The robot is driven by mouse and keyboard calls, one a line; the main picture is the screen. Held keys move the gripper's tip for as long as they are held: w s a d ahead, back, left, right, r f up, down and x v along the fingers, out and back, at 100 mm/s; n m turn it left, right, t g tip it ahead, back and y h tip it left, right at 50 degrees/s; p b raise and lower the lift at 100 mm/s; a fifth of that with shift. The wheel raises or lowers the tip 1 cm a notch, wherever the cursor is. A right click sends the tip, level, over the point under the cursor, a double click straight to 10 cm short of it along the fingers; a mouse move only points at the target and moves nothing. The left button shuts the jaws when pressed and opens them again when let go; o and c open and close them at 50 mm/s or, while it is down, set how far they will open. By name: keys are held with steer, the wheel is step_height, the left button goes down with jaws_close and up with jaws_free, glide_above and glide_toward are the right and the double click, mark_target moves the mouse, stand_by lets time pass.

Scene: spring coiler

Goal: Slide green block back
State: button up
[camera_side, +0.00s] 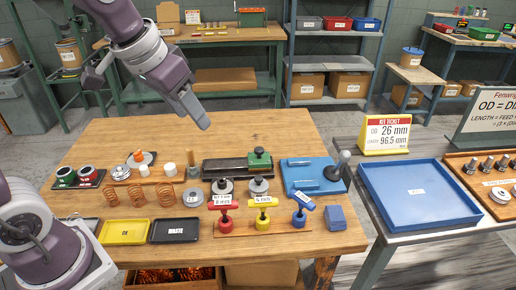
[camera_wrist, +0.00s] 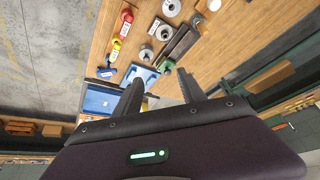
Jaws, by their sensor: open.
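The green block (camera_side: 259,160) sits at the right end of a dark rail (camera_side: 222,168) on the wooden bench in the side view. It has a small round knob on top. My gripper (camera_side: 203,123) hangs in the air above the bench, up and to the left of the block, and touches nothing. In the wrist view, my gripper (camera_wrist: 158,79) shows two dark fingers spread apart with nothing held between them. The dark rail (camera_wrist: 181,42) appears beyond the fingers there.
A blue plate (camera_side: 298,181) stands right of the rail. Grey discs, and red (camera_side: 224,209), yellow (camera_side: 262,203) and blue (camera_side: 300,205) T-handles, stand in front. Copper springs (camera_side: 138,195) lie left. The bench behind the rail is mostly clear.

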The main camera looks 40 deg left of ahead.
steer(key=w+f, duration=0.4)
steer(key=w, duration=0.3)
glide_toward(259, 149)
steer(key=shift+g, duration=0.3)
steer(key=x, duration=0.8)
steer(key=shift+w+a, duration=0.1)
steer(key=shift+w, duration=0.25)
jaws_close()
